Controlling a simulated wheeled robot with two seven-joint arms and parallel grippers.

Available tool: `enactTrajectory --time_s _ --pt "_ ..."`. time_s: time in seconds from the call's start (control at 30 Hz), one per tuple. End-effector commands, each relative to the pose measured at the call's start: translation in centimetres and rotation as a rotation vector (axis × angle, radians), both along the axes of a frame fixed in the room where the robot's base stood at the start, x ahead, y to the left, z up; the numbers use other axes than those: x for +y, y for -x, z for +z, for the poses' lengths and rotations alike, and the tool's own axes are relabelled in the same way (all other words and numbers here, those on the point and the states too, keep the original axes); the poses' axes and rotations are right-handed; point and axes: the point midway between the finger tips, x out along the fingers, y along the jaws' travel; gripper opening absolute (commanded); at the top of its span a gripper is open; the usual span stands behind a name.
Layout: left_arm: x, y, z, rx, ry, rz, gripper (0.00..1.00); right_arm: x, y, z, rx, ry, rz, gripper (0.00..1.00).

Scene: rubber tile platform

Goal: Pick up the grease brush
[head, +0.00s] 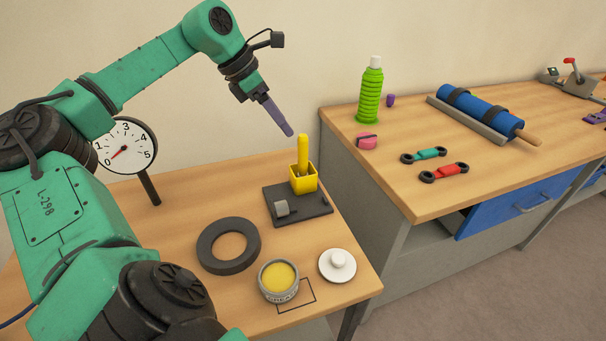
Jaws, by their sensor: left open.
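The grease brush (303,152) has a yellow handle and stands upright in a square yellow holder (304,179). Its lower end is hidden inside the holder. The holder sits on a dark plate (308,210) on the near wooden table. My left gripper (288,131) has purple fingers that point down and to the right. It is open and empty, with its tips just above and left of the brush handle's top in the picture. The gap between its fingers is hard to see from this side. My right gripper is not in view.
A black ring (228,246), an open tin of yellow grease (279,281) and a white lid (337,265) lie in front of the plate. A dial gauge (125,146) stands at left. A higher workbench (440,200) with a green bottle (370,92) is at right.

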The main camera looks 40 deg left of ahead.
Motion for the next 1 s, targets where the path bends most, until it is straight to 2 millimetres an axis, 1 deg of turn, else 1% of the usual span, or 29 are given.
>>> enactTrajectory --time_s 0.07,0.2,0.3,0.47,0.6,0.7,0.8,0.93,0.97,1.0 --pt "-0.4 -0.6 -1.1 0.004 0.002 -0.003 0.66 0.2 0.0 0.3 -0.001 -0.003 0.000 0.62" --pt "-1.3 -2.3 -4.2 0.005 0.004 -0.003 0.66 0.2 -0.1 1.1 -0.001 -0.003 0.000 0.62" --pt "-1.9 -3.3 -6.0 0.004 0.004 -0.004 0.66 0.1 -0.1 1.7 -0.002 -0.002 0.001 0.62" --pt "-2.2 -4.2 -7.7 0.003 0.004 -0.003 0.66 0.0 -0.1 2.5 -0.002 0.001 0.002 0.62" --pt "-2.7 -5.4 -9.9 0.001 0.007 -0.002 0.66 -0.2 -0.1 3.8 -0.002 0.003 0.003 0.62" --pt "-3.0 -6.0 -11.4 0.001 0.004 -0.002 0.66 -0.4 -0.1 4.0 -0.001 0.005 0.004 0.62" --pt "-3.0 -6.2 -11.8 0.000 0.000 -0.001 0.66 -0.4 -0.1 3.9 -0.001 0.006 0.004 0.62" --pt "-3.0 -6.2 -11.9 0.001 -0.001 -0.001 0.66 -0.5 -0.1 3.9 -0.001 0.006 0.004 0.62" --pt "-2.9 -6.1 -11.9 0.001 0.000 -0.001 0.54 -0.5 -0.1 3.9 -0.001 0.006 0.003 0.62" --pt "-3.0 -6.1 -11.9 0.001 0.000 -0.001 0.39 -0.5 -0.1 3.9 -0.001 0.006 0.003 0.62"
